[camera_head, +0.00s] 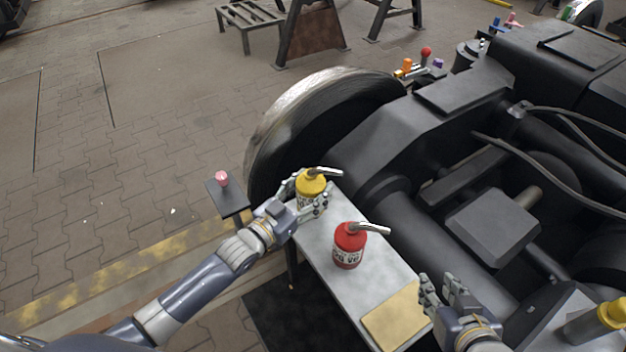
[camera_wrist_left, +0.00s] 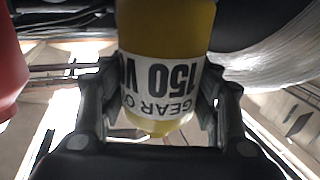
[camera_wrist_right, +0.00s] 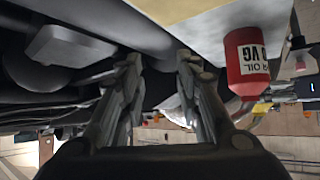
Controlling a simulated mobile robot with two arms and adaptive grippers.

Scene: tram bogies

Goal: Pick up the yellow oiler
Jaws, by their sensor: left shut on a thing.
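The yellow oiler (camera_head: 311,184) with a metal spout is at the far end of the narrow grey table (camera_head: 330,225). My left gripper (camera_head: 312,205) has its fingers on both sides of it and is shut on it. In the left wrist view the yellow oiler (camera_wrist_left: 165,60) fills the space between the fingers, its white label reading "GEAR O... 150 V". I cannot tell whether its base touches the table. My right gripper (camera_head: 443,290) is open and empty beside the table's near end; its spread fingers also show in the right wrist view (camera_wrist_right: 160,85).
A red oiler (camera_head: 348,246) stands mid-table, with a tan pad (camera_head: 395,314) at the near end. The black bogie (camera_head: 440,130) and its wheel (camera_head: 290,110) border the table. A pink-knobbed stand (camera_head: 228,196) is at left. Another yellow-topped item (camera_head: 612,312) is at lower right.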

